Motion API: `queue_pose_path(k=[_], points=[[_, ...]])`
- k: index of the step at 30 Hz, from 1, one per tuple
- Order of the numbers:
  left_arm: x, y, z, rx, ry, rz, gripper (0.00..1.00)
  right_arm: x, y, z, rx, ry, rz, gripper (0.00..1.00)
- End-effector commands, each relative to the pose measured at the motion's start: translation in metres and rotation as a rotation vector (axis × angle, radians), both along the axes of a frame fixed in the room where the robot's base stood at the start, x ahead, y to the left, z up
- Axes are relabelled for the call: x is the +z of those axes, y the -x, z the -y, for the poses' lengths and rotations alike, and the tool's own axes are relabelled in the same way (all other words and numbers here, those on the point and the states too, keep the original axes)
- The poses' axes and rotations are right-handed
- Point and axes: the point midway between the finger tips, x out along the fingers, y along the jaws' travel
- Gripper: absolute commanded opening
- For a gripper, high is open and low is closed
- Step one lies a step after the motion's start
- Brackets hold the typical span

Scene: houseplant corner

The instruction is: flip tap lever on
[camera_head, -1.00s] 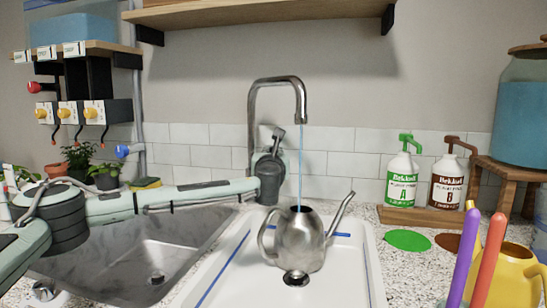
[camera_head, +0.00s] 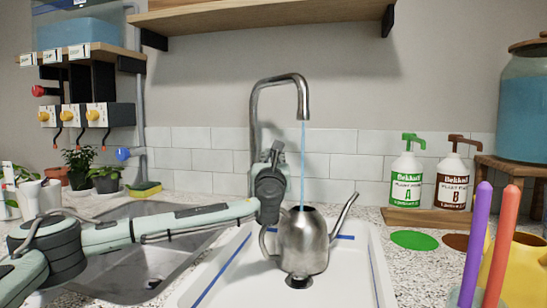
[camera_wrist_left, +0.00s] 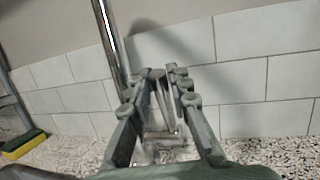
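The chrome tap (camera_head: 256,105) stands behind the sink with its spout arched to the right. A thin stream of water (camera_head: 302,165) falls from it into the top of a metal watering can (camera_head: 303,240) in the white basin. My left gripper (camera_head: 277,148) is beside the tap's upright and hides its lower part in the head view. In the left wrist view the fingers of the gripper (camera_wrist_left: 156,92) are apart, right of the tap's pipe (camera_wrist_left: 107,40). A grey part shows between them; whether it is the lever, I cannot tell. My right gripper is out of view.
A steel sink (camera_head: 130,265) lies under my left arm, left of the white basin (camera_head: 215,285). Two pump bottles (camera_head: 405,180) stand at the right. A yellow can (camera_head: 525,270) and purple and orange rods (camera_head: 475,235) are at the front right. A wooden shelf (camera_head: 260,15) hangs above.

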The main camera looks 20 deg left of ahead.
Motion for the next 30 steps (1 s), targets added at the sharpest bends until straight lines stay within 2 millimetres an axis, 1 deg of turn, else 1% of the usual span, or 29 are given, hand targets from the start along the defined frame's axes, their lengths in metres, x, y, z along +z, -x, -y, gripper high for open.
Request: queue_pose_path(k=[1, 3, 11, 14, 17, 24, 27, 30], points=[[0.0, 0.0, 0.0, 0.0, 0.0, 0.0, 0.28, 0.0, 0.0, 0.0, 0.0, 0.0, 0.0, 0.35], [0.0, 0.0, 0.0, 0.0, 0.0, 0.0, 0.35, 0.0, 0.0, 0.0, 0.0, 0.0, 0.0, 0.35], [0.001, 0.0, 0.0, 0.0, 0.0, 0.001, 0.35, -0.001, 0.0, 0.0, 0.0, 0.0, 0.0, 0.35], [0.007, 0.0, 0.0, 0.0, 0.001, 0.003, 0.35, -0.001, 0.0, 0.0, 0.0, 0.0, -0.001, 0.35], [0.021, 0.0, 0.0, -0.001, 0.002, 0.004, 0.35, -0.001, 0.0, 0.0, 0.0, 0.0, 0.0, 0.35], [0.068, 0.0, 0.001, 0.0, 0.001, 0.003, 0.35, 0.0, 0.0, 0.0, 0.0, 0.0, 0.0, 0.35], [0.083, 0.0, 0.0, 0.0, 0.001, 0.002, 0.35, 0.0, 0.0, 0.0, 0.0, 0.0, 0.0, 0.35], [0.094, 0.0, 0.0, 0.0, 0.001, 0.001, 0.35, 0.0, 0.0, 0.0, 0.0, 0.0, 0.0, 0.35]])
